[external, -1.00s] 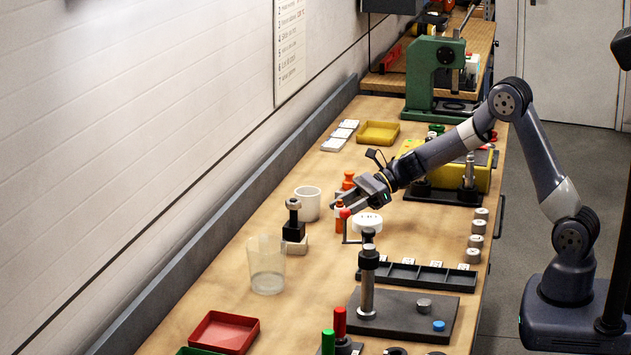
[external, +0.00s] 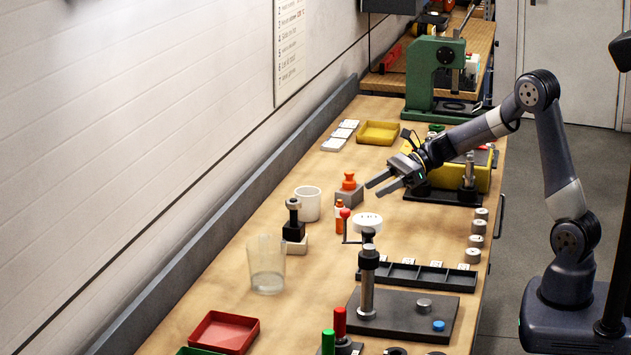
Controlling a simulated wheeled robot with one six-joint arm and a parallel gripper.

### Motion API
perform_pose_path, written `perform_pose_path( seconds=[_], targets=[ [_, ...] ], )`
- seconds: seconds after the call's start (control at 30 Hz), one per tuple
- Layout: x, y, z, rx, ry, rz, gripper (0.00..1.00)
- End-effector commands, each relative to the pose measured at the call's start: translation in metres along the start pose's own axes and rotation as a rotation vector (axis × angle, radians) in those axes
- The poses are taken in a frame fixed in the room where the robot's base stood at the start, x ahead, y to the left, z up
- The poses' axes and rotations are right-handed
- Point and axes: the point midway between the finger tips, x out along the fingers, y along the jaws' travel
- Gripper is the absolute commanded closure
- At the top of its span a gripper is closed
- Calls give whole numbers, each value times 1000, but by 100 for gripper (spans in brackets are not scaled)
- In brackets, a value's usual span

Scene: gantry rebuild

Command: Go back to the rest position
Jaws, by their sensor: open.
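My gripper (external: 379,186) is open and empty. It hangs in the air above the middle of the workbench (external: 225,275), with its fingers pointing to the left. In the picture, the orange-topped grey block (external: 349,190) is just left of the fingertips. A small orange bottle (external: 340,217) stands below them, apart from the gripper. My arm reaches in from the right, with its elbow raised high.
A white cup (external: 308,203), a clear beaker (external: 266,265) and a black post on a stand (external: 367,285) are nearby.

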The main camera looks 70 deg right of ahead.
Motion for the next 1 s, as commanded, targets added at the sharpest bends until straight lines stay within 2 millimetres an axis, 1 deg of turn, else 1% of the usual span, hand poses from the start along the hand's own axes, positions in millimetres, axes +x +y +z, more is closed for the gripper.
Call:
perform_pose_path(
  seconds=[0.13, 0.23, 0.7, 0.73, 0.8, 0.9, 1.0],
  targets=[
    [12, 0, 0, 1, 1, 4, 55],
    [27, 1, 0, 1, 0, 4, 55],
    [120, 1, 0, 0, 1, 4, 55],
    [124, 1, -5, 0, 1, 2, 55],
    [116, 0, 10, -4, -3, -2, 55],
    [112, 0, 21, -4, -2, -1, 55],
    [108, 0, 28, -2, -1, 0, 55]
  ],
)
